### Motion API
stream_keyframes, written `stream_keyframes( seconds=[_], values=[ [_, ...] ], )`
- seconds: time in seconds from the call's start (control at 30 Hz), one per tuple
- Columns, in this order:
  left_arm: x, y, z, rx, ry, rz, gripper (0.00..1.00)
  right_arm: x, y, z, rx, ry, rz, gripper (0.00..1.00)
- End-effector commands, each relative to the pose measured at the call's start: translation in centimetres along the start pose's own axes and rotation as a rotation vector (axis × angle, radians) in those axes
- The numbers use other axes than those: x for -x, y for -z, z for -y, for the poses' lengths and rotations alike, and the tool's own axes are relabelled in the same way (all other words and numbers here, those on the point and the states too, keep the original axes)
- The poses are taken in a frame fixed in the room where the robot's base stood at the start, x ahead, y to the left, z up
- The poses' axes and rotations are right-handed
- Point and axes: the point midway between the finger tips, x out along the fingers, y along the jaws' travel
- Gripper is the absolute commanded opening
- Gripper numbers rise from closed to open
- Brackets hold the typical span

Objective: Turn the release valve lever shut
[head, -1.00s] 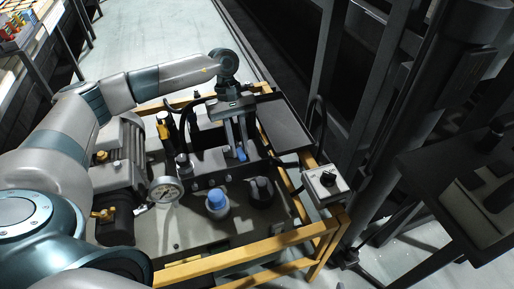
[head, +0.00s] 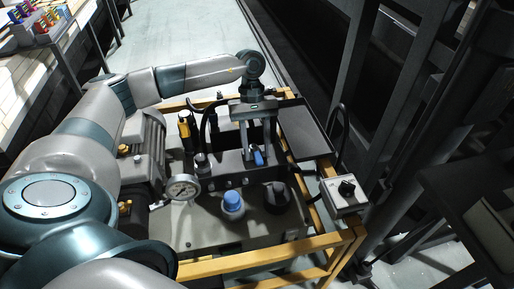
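The release valve lever (head: 258,157) looks like a small blue handle on the dark valve block (head: 230,172) of the hydraulic unit. My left gripper (head: 257,150) points down over the block, its two fingers apart, one on each side of the blue lever. I cannot tell whether a finger touches the lever. The lever's lower end and pivot are hard to make out. My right gripper is out of the picture.
A pressure gauge (head: 183,188), a blue-capped filler (head: 232,204) and a dark round cap (head: 276,195) stand near the block. A yellow frame (head: 268,259) surrounds the unit. A switch box (head: 344,193) and dark tray (head: 306,132) are at right.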

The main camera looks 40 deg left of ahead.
Motion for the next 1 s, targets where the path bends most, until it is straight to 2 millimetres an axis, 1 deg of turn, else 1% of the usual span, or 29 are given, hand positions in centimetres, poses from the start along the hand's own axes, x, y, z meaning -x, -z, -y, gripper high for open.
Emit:
stream_keyframes(
  seconds=[0.27,0.47,0.67,1.0],
  values=[
    [0.3,0.0,-0.1,0.001,-0.001,0.000,0.38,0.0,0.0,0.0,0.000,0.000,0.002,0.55],
    [2.2,0.0,-0.1,0.002,-0.002,0.000,0.38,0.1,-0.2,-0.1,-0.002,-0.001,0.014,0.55],
    [5.5,0.0,-0.1,0.002,-0.003,-0.001,0.38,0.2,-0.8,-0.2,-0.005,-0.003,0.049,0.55],
    [12.5,0.0,-0.1,0.000,-0.003,0.000,0.38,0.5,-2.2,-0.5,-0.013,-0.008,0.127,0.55]
  ],
)
